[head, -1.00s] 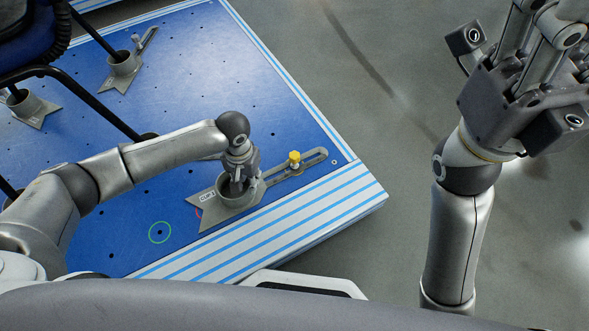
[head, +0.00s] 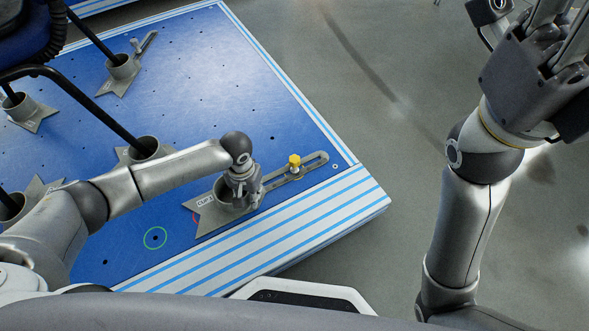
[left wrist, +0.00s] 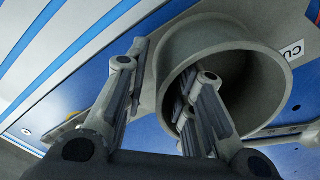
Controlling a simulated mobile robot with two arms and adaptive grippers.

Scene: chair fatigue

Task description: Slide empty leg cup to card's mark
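The empty leg cup (head: 230,208) is a grey ring on a pointed plate with a "CUP" label, near the blue platform's front right corner. A slotted arm with a yellow knob (head: 294,161) runs right from it. My left gripper (head: 245,196) is down at this cup. In the left wrist view, its open fingers straddle the cup wall (left wrist: 262,62), one inside, one outside; firm contact is not clear. A green circle (head: 155,238) surrounds a hole left of the cup. A red mark (head: 195,216) is partly hidden by the plate. My right gripper (head: 550,45) is partly out of frame.
Several other grey cups (head: 122,67) hold black chair legs at the left and back. The blue platform (head: 225,70) is bare in its middle. Its striped edge (head: 300,232) lies close to the empty cup. Grey floor is clear at right.

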